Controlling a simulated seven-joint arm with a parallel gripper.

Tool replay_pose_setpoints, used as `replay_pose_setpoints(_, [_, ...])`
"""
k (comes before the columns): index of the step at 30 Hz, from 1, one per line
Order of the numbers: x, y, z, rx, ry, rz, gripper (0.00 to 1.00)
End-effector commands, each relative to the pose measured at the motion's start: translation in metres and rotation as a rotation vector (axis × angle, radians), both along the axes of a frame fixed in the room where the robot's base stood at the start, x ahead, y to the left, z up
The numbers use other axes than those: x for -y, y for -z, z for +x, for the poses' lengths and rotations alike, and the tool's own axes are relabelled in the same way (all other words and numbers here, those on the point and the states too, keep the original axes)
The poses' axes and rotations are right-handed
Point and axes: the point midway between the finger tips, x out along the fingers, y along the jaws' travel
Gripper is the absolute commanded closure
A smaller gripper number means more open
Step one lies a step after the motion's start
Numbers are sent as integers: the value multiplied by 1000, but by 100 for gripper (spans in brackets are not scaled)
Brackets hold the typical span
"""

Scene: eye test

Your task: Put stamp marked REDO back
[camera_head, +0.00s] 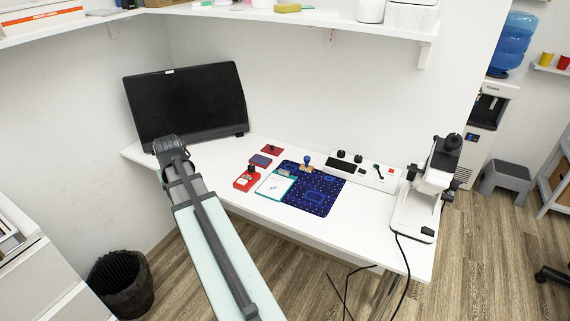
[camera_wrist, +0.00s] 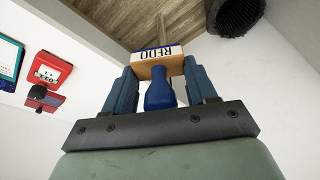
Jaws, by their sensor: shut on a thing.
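In the wrist view, the stamp marked REDO (camera_wrist: 158,62) has a wooden block with a white label and a blue handle. My gripper (camera_wrist: 160,85) is shut on its handle, one finger on each side. The label lettering appears upside down. In the head view, my gripper (camera_head: 168,146) is in front of the monitor, left of the desk items; the held stamp cannot be made out there. Another stamp (camera_head: 306,164) with a blue knob and wooden base stands upright at the back edge of the patterned blue mat (camera_head: 318,197).
A red box (camera_head: 243,183) with a dark knob, a blue pad (camera_head: 261,160), a red pad (camera_head: 271,150) and a teal clipboard (camera_head: 275,186) lie left of the mat. A white control box (camera_head: 362,171) and microscope (camera_head: 425,195) stand right. The monitor (camera_head: 188,100) is behind my gripper.

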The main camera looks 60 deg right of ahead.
Motion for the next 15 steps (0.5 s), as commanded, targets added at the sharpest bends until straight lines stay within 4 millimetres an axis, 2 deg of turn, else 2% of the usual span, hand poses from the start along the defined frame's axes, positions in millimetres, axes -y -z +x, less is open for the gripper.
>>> replay_pose_setpoints(1, [18, 0, -4, 0, 28, 0, 63])
replay_pose_setpoints(15, [163, 0, -64, 0, 250, 0, 63])
